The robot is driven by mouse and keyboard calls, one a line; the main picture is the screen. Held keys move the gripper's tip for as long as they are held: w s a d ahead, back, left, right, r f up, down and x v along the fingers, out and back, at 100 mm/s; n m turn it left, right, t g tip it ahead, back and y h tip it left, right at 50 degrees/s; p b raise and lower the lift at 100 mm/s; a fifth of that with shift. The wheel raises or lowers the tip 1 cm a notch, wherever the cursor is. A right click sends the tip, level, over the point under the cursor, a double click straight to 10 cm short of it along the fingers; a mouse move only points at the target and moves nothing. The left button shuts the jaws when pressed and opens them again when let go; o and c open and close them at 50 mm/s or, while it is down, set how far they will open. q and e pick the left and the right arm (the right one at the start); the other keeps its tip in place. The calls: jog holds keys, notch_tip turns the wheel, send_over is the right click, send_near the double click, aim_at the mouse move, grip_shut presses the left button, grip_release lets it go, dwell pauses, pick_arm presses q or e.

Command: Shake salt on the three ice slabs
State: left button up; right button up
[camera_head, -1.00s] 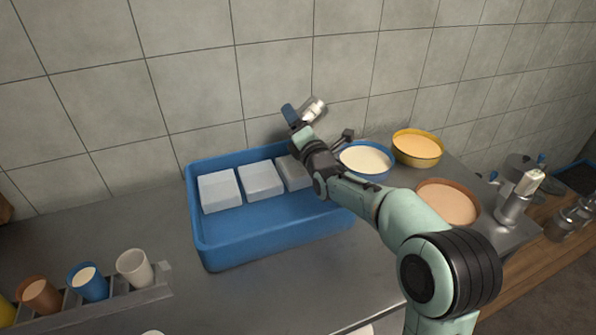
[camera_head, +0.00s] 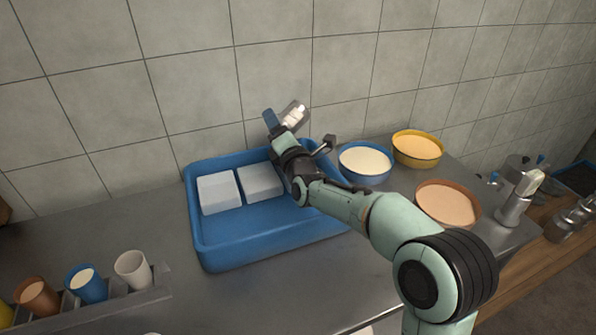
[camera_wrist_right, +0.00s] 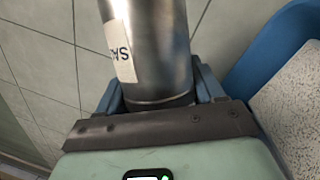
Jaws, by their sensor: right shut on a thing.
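A blue tray (camera_head: 222,250) stands on the counter. Two white ice slabs show in it, the left slab (camera_head: 219,192) and the middle slab (camera_head: 261,182); my right arm hides where the third sat. My right gripper (camera_head: 284,118) is above the back of the tray, shut on a metal salt shaker (camera_head: 294,114). In the right wrist view the salt shaker (camera_wrist_right: 148,50) with a partly seen label is between the fingers, and a white slab (camera_wrist_right: 290,115) is at the right edge. My left gripper is not in view.
A blue bowl (camera_head: 365,163), a yellow bowl (camera_head: 417,148) and a brown bowl (camera_head: 446,204) of pale liquid stand right of the tray. A rack (camera_head: 110,305) with several cups is at front left. The tiled wall (camera_head: 190,75) is close behind the tray.

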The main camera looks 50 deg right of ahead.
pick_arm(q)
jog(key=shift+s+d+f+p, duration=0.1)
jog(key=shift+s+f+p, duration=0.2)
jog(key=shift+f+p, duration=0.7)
pick_arm(e)
jog(key=shift+w+a+f, duration=0.1)
jog(key=shift+w+a, duration=0.3)
jog(key=shift+a, duration=0.4)
jog(key=shift+w+a+f, duration=0.1)
jog(key=shift+w+a, duration=0.35)
jog(key=shift+a, duration=0.3)
jog(key=shift+w+a+f, duration=0.1)
jog(key=shift+w+a, duration=0.3)
jog(key=shift+a, duration=0.4)
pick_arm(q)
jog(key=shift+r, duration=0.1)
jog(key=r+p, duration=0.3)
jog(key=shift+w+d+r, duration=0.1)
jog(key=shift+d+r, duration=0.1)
pick_arm(e)
jog(key=shift+r, duration=0.3)
